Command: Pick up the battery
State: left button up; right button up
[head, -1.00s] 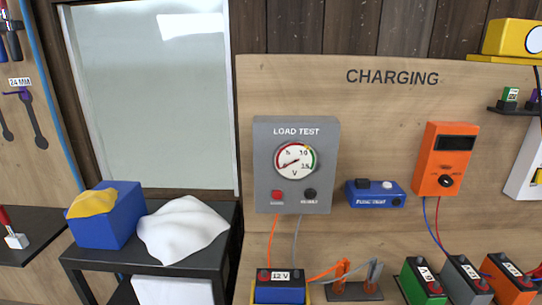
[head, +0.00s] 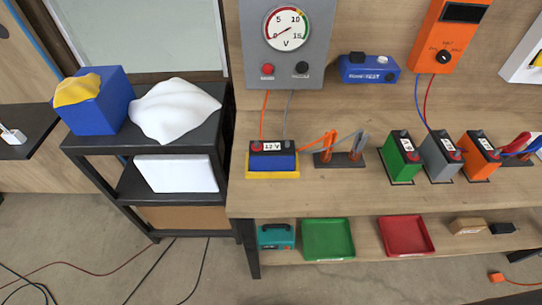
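A blue battery with a black top and a "12 V" label (head: 272,157) sits in a yellow tray (head: 249,173) at the left end of the workbench. Further right on the bench stand a green battery (head: 403,155), a grey battery (head: 441,155) and an orange battery (head: 479,156), each with a dark top. The pictures do not show which one the task means. Neither of my grippers is in view.
A load tester (head: 285,45) hangs above the blue battery, its wires running down. Clamps on a stand (head: 342,158) are right of it. The bench front (head: 330,202) is clear. The lower shelf holds a green tray (head: 328,240) and red tray (head: 405,236). A black side table (head: 90,143) stands left.

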aim_at(271, 155)
jog(key=z, duration=3.2)
jog(key=i, duration=1.3)
jog(key=u, duration=3.8)
